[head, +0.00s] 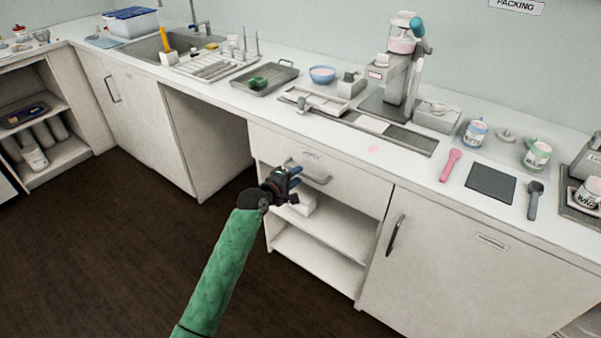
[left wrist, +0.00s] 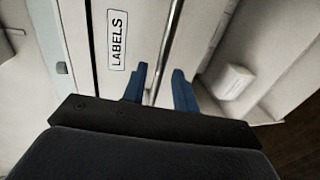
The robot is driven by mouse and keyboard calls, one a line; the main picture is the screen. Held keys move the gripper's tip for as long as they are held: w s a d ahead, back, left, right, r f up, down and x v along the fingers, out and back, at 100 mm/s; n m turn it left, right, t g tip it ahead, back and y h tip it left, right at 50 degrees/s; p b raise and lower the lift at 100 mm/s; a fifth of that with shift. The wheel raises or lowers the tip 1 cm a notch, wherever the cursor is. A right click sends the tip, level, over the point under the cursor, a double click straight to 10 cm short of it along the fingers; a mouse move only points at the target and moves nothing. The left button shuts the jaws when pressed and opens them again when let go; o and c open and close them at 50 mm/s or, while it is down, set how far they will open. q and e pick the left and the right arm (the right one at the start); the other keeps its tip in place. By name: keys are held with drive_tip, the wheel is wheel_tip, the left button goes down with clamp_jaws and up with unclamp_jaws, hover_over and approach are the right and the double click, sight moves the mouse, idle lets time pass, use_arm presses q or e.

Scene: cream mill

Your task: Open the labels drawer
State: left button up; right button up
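The labels drawer (head: 345,186) is the white drawer front under the counter, right of the open knee space. It looks flush with the cabinet. Its "LABELS" plate (left wrist: 118,40) reads sideways in the left wrist view. The bar handle (head: 318,180) runs along the front and also shows in the left wrist view (left wrist: 168,48). My left gripper (head: 294,174) is at the left part of the handle. In the left wrist view its blue fingers (left wrist: 160,88) are apart, one on each side of the bar, with gaps visible. My right gripper is out of view.
Below the drawer is an open shelf (head: 318,240) with a white item on it. A cabinet door (head: 470,270) with a dark handle stands to the right. The floor in front is clear.

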sight(301, 173)
use_arm(q)
drive_tip(key=shift+x, duration=1.55)
clamp_jaws()
